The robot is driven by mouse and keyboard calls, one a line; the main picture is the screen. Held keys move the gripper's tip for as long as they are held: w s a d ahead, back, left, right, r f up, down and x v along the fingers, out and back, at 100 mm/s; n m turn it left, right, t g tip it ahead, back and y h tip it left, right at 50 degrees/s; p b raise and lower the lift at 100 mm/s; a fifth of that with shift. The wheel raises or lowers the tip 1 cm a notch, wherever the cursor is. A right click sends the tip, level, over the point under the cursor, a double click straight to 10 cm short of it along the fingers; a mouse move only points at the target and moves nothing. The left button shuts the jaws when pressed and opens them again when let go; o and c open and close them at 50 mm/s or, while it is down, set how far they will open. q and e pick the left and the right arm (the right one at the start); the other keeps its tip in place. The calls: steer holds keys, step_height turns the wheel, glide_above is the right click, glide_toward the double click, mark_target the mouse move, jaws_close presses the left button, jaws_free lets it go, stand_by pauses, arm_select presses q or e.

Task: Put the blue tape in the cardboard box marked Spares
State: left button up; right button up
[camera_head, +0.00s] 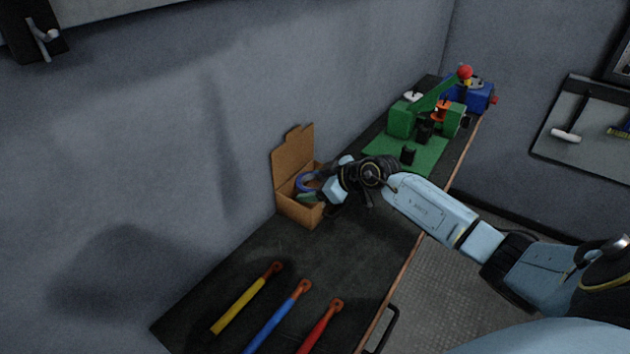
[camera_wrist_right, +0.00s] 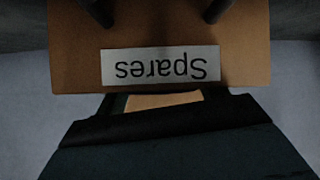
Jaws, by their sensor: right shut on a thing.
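The cardboard box (camera_head: 296,213) stands open on the dark bench against the wall, its tall back flap (camera_head: 293,152) upright. In the right wrist view the brown cardboard bears a white label (camera_wrist_right: 160,65) reading "Spares" upside down. The blue tape (camera_head: 304,182) is a ring at the box opening, inside its outline. My right gripper (camera_head: 316,183) reaches in from the right and is shut on the tape, partly hiding it. Whether the tape touches the box bottom cannot be told. Two dark fingers show at the top of the wrist view. My left gripper is not in view.
Something green (camera_head: 307,197) shows in the box. Yellow (camera_head: 240,305), blue (camera_head: 275,319) and red (camera_head: 321,327) bars with orange ends lie on the near bench. A green fixture (camera_head: 402,120) and a blue vise-like device (camera_head: 480,98) stand at the far end.

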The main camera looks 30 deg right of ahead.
steer(key=o, duration=1)
steer(key=shift+r+b, duration=0.3)
steer(key=shift+r, duration=0.1)
steer(key=p+v, duration=0.1)
steer(key=v, duration=1.1)
steer(key=shift+d+r, duration=0.1)
steer(key=shift+r, duration=0.1)
